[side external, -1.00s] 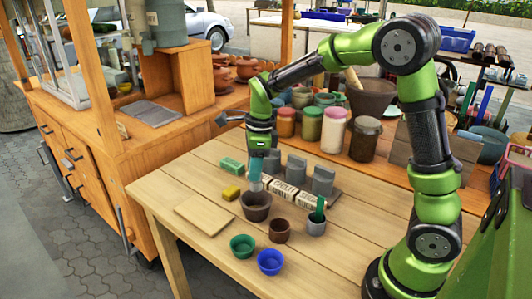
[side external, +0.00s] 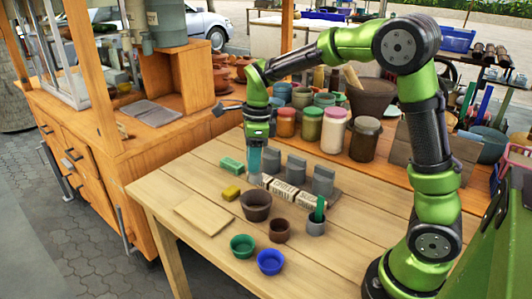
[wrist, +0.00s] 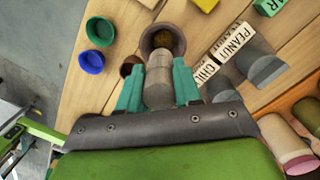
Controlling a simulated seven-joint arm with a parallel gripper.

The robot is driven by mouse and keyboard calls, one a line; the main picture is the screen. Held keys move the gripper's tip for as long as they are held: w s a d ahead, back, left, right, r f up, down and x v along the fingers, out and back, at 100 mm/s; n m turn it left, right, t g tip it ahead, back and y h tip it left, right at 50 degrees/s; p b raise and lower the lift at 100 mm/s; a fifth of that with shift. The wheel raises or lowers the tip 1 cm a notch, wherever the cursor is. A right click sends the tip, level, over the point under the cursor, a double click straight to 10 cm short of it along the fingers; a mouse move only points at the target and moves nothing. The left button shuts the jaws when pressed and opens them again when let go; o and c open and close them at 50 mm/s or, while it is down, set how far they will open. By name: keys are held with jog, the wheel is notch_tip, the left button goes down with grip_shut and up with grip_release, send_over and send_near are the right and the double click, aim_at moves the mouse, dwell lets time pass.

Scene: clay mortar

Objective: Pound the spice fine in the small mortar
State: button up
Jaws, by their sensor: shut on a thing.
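The mortar, a grey-brown clay bowl (side external: 257,207), stands upright on the wooden table. It also shows in the wrist view (wrist: 146,46), with a brownish mass (wrist: 164,40) inside; how fine this is cannot be told. My gripper (side external: 255,172) has teal fingers, also seen in the wrist view (wrist: 158,88), shut on a pale grey pestle (wrist: 158,82). The pestle (side external: 255,181) points down, and its lower end is above and slightly behind the mortar in the side view. The fingers hide part of the pestle.
A small brown cup (side external: 279,231), a green cup (side external: 242,246) and a blue cup (side external: 270,262) stand in front. A grey cup (side external: 316,226) holds a green tool. Labelled blocks (side external: 288,192) and grey blocks (side external: 297,166) lie behind. A yellow block (side external: 231,192) and board (side external: 203,219) are left.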

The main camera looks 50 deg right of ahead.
aim_at(253, 183)
jog(key=shift+w+f+g, duration=0.25)
jog(key=shift+f+g, duration=0.25)
jog(key=shift+f, duration=3.65)
jog(key=shift+f, duration=0.25)
jog(key=shift+f, duration=0.7)
jog(key=shift+r, duration=0.75)
jog(key=shift+f, duration=0.75)
